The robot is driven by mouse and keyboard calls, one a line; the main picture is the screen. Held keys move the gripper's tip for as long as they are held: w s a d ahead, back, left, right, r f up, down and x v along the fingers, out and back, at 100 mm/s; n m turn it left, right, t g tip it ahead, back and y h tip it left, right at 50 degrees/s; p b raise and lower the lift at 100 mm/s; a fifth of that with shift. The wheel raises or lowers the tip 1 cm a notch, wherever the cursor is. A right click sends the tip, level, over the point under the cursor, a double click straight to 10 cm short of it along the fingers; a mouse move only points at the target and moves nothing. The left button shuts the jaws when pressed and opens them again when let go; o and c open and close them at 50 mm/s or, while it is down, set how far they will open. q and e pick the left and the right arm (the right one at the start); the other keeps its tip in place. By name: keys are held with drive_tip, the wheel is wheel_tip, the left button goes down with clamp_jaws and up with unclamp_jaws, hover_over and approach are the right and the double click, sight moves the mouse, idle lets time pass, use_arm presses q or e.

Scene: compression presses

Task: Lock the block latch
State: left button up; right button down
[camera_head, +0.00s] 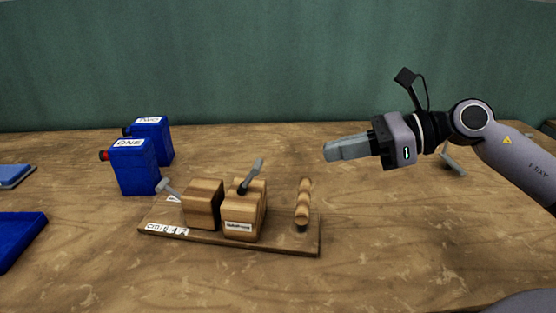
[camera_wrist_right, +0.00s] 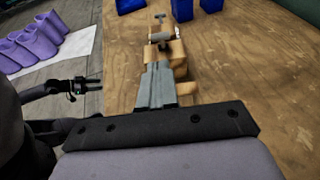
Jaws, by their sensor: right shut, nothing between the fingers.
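The wooden press stands on a flat base board (camera_head: 290,240) in the middle of the table. It has a darker left block (camera_head: 203,205) and a lighter right block (camera_head: 243,220) with a label. A grey latch lever (camera_head: 253,176) sticks up at a slant from the right block. A second grey T-shaped handle (camera_head: 168,188) is at the left block's far side. My right gripper (camera_head: 328,152) is shut and empty, in the air right of and above the press, apart from the lever. In the wrist view its fingers (camera_wrist_right: 156,72) partly cover the press blocks (camera_wrist_right: 179,60).
Two blue canisters, ONE (camera_head: 135,170) and TWO (camera_head: 162,145), stand behind left. Blue trays (camera_head: 18,235) lie at the left edge. Purple objects (camera_wrist_right: 35,40) show in the wrist view. Bare table surrounds the board.

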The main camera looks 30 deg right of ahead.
sight(260, 165)
drive_tip(key=shift+p+x, duration=1.35)
drive_tip(key=shift+x, duration=1.75)
drive_tip(key=p+x, duration=0.1)
drive_tip(key=x, duration=0.2)
drive_tip(key=shift+w+a, duration=0.15)
drive_tip(key=shift+a, duration=0.05)
use_arm(q)
drive_tip(key=shift+s+a+r+p, duration=0.15)
drive_tip(key=shift+a+r+p, duration=0.1)
drive_tip(key=shift+r, duration=0.45)
drive_tip(key=shift+s+a+r+p, duration=0.1)
drive_tip(key=shift+a+r+p, duration=0.1)
drive_tip(key=shift+r, duration=0.5)
use_arm(e)
drive_tip(key=shift+w+a+f, duration=0.3)
drive_tip(key=shift+w+a, duration=0.05)
drive_tip(key=shift+a, duration=0.1)
use_arm(q)
drive_tip(key=shift+r, duration=0.1)
